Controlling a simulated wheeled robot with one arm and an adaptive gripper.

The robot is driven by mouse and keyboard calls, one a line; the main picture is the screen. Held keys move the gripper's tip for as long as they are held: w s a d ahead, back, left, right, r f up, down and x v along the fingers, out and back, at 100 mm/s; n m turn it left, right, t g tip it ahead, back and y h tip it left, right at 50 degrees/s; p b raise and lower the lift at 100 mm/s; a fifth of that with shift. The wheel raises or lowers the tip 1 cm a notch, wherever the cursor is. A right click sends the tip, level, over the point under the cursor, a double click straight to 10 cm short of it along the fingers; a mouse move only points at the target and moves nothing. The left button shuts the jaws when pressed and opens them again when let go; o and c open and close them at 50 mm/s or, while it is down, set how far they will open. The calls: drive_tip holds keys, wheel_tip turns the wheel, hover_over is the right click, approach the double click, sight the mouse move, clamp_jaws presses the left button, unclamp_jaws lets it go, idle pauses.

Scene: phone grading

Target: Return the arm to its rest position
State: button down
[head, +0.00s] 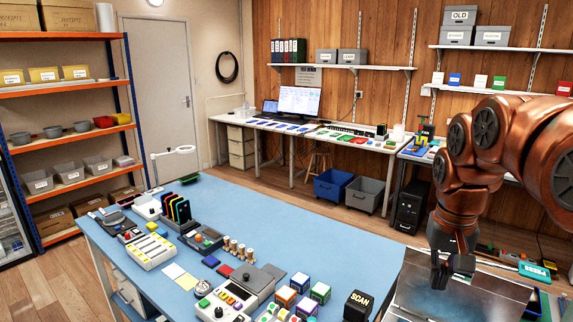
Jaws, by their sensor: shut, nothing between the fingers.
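My gripper (440,272) hangs pointing down at the right of the head view, at the end of my copper-coloured arm. It is shut with nothing held. It is over a grey metal surface (420,300) to the right of the blue table (330,232). The fingertips are small and dark here, and I cannot tell how far above the surface they are. The arm bends in from the right edge and hides part of the back wall and shelves.
A black SCAN box (357,306) stands on the blue table, left of my gripper. Several coloured cubes (299,282) and devices crowd the table's near and left side. The table's far right part is clear. A black computer tower (410,207) stands on the floor behind.

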drive_tip(key=s+a+f+n, duration=0.1)
drive_tip(key=s+a+f, duration=0.2)
drive_tip(key=s, duration=0.5)
drive_tip(key=s+a+f+n+g, duration=0.1)
drive_tip(key=s+a+f, duration=0.2)
drive_tip(key=s+f, duration=0.3)
drive_tip(key=s+a+f+n+g, duration=0.1)
drive_tip(key=s+a+f, duration=0.2)
drive_tip(key=s, duration=0.7)
drive_tip(key=shift+a+f, duration=0.4)
drive_tip(key=shift+f, duration=0.3)
